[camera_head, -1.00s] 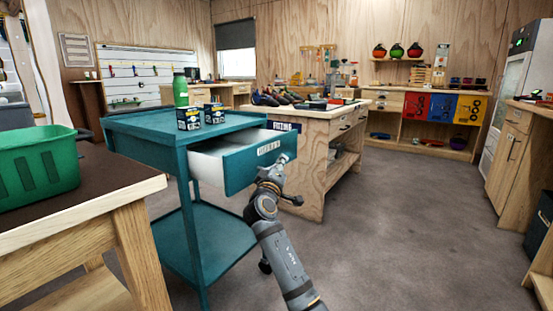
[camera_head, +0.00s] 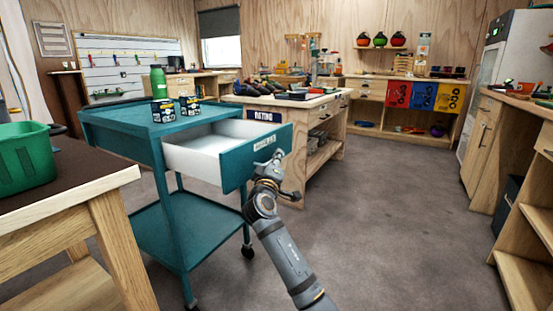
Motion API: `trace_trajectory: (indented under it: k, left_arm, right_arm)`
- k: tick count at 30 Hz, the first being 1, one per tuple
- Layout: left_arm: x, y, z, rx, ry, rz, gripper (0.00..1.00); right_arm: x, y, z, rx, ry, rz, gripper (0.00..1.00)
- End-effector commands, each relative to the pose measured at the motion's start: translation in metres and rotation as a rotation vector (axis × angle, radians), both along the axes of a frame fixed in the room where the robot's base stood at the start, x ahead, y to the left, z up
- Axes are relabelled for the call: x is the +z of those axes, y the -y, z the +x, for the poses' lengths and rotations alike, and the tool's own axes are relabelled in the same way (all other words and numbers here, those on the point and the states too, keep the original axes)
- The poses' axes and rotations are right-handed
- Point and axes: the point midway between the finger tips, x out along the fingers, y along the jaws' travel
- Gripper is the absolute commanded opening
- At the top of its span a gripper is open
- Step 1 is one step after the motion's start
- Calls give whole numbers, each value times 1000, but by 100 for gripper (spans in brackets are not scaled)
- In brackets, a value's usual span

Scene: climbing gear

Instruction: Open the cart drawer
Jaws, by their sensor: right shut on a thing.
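The teal cart (camera_head: 120,121) stands at centre left with a flat top and a lower shelf (camera_head: 190,235). Its drawer (camera_head: 243,161) is pulled well out toward the right, and its white inside (camera_head: 190,155) shows. My right gripper (camera_head: 272,163) is at the drawer front, at the right part of it. It is shut on the drawer handle (camera_head: 265,142), most of which the gripper hides. My left gripper is not in view.
A green bottle (camera_head: 158,82) and small dark boxes (camera_head: 163,111) stand on the cart. A wooden table with a green bin (camera_head: 25,165) is at near left. A workbench (camera_head: 325,120) stands behind the drawer. The floor (camera_head: 390,210) to the right is clear.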

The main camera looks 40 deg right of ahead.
Motion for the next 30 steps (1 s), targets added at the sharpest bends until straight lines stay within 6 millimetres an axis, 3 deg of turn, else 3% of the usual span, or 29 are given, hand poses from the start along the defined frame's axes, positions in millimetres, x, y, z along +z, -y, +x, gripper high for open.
trace_trajectory:
  k: [1,2,4,14,30]
  left_arm:
    - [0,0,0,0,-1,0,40]
    - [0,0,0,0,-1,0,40]
    - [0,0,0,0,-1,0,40]
    - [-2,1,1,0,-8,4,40]
    - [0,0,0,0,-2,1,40]
  right_arm:
    - [-1,0,0,2,-2,2,0]
    - [-2,0,0,2,-2,2,13]
    - [-1,0,0,2,-2,2,21]
    - [-2,-3,-2,1,-1,2,21]
    - [-25,-81,-72,3,-1,7,21]
